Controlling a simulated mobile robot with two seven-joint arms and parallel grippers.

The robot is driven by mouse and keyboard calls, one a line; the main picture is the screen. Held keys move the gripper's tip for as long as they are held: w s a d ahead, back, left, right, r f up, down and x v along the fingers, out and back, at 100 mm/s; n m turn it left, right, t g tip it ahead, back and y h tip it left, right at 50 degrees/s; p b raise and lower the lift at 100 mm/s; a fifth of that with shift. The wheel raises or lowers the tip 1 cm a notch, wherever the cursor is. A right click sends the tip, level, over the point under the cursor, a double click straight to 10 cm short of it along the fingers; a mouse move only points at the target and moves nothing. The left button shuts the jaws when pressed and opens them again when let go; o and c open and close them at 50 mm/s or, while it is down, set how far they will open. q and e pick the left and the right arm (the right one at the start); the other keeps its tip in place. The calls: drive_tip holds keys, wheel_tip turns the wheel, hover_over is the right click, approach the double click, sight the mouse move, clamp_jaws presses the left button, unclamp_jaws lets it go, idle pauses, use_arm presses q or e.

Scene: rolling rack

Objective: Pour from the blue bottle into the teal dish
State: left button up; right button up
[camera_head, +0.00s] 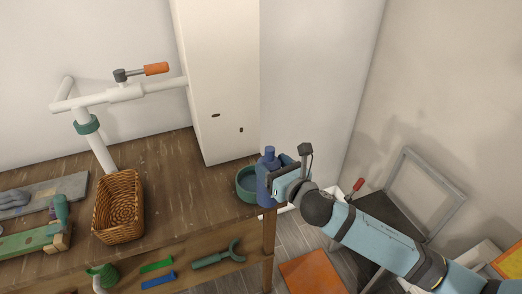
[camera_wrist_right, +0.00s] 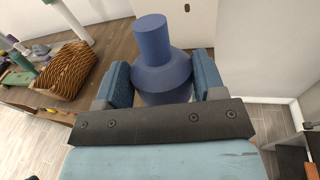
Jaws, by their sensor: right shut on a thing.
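The blue bottle (camera_head: 263,183) stands roughly upright at the right end of the wooden workbench, in front of the teal dish. My right gripper (camera_head: 272,184) is shut on its body. In the right wrist view the bottle (camera_wrist_right: 150,40) sits between the two finger pads of my right gripper (camera_wrist_right: 163,88), its neck clear above them. The teal dish (camera_head: 241,187) rests on the bench near the right edge, just left of and partly hidden by the bottle. I cannot see any contents. My left gripper is not in view.
A wicker basket (camera_head: 118,207) stands on the bench to the left. A tall white cabinet (camera_head: 222,85) rises behind the dish. A white stand (camera_head: 100,150) with an orange handle is at the back left. Bare bench top (camera_head: 180,190) lies between basket and dish.

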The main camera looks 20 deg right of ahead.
drive_tip(key=w+a+r+n+g+y+b, duration=0.1)
drive_tip(key=w+a+r+n+g+y, duration=0.15)
drive_tip(key=w, duration=0.25)
wheel_tip(320, 180, down, 7)
drive_tip(key=m+g, duration=0.2)
drive_tip(key=m, duration=0.1)
drive_tip(key=shift+s+f+g, duration=0.15)
drive_tip(key=shift+s+g, duration=0.2)
drive_tip(key=shift+s, duration=0.05)
drive_tip(key=shift+m, duration=0.25)
drive_tip(key=shift+f, duration=0.25)
drive_tip(key=shift+r+g+p, duration=0.2)
drive_tip(key=shift+g+p, duration=0.1)
drive_tip(key=shift+p, duration=1.05)
idle(0.9)
drive_tip(key=shift+s+r+m+g+p, duration=0.2)
drive_tip(key=shift+r+m+g+p, duration=0.35)
drive_tip(key=shift+p, duration=1.35)
idle(1.8)
